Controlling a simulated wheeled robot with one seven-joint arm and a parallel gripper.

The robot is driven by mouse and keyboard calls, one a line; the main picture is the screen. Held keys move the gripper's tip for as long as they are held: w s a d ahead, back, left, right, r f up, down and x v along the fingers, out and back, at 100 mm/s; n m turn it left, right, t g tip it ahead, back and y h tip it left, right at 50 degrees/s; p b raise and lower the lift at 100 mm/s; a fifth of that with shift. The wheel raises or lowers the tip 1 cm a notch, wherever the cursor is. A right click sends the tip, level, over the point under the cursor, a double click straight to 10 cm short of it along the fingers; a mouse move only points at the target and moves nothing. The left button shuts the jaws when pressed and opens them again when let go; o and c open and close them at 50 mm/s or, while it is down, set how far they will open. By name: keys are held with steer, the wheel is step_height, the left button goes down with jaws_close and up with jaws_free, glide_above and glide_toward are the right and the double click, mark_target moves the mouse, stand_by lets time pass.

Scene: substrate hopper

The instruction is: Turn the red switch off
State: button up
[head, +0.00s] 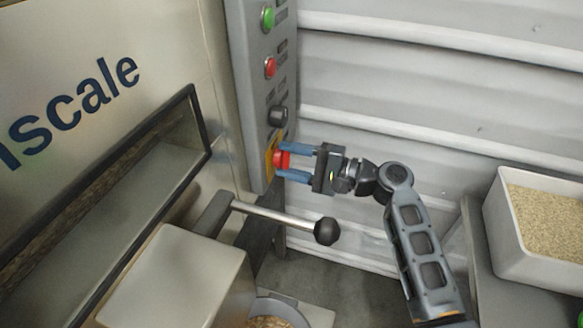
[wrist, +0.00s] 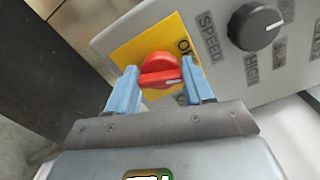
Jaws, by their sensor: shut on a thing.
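The red switch (head: 281,159) is a red rotary knob on a yellow plate, low on the grey control panel (head: 254,100). In the wrist view the red switch (wrist: 160,72) shows its raised grip bar with a pale mark at its right end, lying nearly level in the picture. My gripper (head: 285,162) reaches the panel from the right, with its blue fingers on either side of the knob. In the wrist view my gripper (wrist: 160,84) is shut on the red switch. Lettering beside the knob is partly hidden by the right finger.
Above the switch are a black speed knob (head: 278,116), a red button (head: 270,67) and a green button (head: 267,16). A lever with a black ball (head: 326,231) sticks out below my gripper. A white bin of grain (head: 505,245) stands at the right.

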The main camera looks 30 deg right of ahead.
steer(key=shift+a+n+b, duration=0.2)
steer(key=shift+n+b, duration=0.6)
steer(key=shift+n, duration=0.2)
steer(key=shift+a+n+b, duration=0.15)
steer(key=shift+n+b, duration=0.6)
steer(key=shift+n, duration=0.25)
steer(key=o, duration=1)
steer(key=shift+o, duration=0.2)
steer(key=shift+d, duration=0.1)
